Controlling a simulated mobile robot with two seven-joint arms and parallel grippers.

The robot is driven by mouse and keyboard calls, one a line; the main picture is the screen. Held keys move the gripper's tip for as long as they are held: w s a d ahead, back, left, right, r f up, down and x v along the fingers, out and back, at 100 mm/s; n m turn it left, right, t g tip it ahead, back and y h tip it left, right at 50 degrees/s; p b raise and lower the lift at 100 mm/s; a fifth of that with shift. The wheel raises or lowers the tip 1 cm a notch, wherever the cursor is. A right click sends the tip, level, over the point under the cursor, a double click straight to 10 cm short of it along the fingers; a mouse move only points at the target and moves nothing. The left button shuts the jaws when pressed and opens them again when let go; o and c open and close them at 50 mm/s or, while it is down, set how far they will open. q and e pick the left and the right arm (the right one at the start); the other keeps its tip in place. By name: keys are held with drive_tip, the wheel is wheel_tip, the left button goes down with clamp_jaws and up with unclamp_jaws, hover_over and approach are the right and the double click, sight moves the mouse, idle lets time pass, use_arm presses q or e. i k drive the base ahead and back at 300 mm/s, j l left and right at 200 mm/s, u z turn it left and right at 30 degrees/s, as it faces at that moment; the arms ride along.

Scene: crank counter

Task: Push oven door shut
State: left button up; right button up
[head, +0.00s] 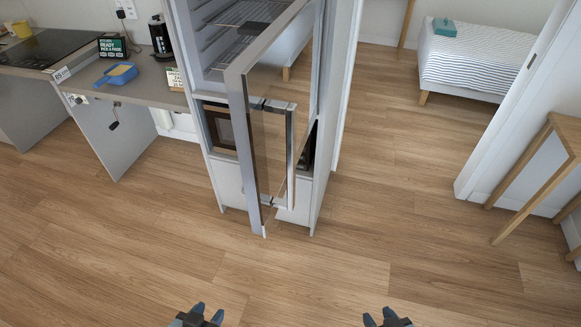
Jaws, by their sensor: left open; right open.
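A tall cabinet (228,185) stands left of centre, with an open compartment holding wire racks (240,14) in its upper part. A glass door with a pale frame (246,150) stands wide open from it, swung out toward me. It appears hinged on the cabinet's right side. A vertical chrome handle (290,155) is on its right-hand face. My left gripper (198,314) and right gripper (388,317) are at the bottom edge, both open and empty. Both are well short of the door and touch nothing visible. The upper door and cabinet are cut off.
A counter (150,92) to the left holds a hob (40,48), a blue dustpan-like item (117,74), a coffee maker (160,37) and small signs. A striped bed (475,60) is at the back right, a wooden table (550,150) at the right. The wooden floor (400,220) is clear.

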sight(281, 67)
drive_tip(key=k+u, duration=0.35)
drive_tip(key=u, duration=1.95)
drive_tip(key=k+l+u, duration=0.1)
drive_tip(key=l+u, duration=0.15)
drive_tip(key=k+l, duration=0.1)
drive_tip(key=l, duration=0.3)
drive_tip(key=k+l, duration=0.15)
drive_tip(key=l, duration=0.25)
drive_tip(key=k+l, duration=0.1)
drive_tip(key=l, duration=0.25)
drive_tip(key=k+l, duration=0.15)
drive_tip(key=l, duration=0.25)
drive_tip(key=k+l, duration=0.1)
drive_tip(key=l, duration=0.3)
drive_tip(key=k+l, duration=0.15)
drive_tip(key=l, duration=0.25)
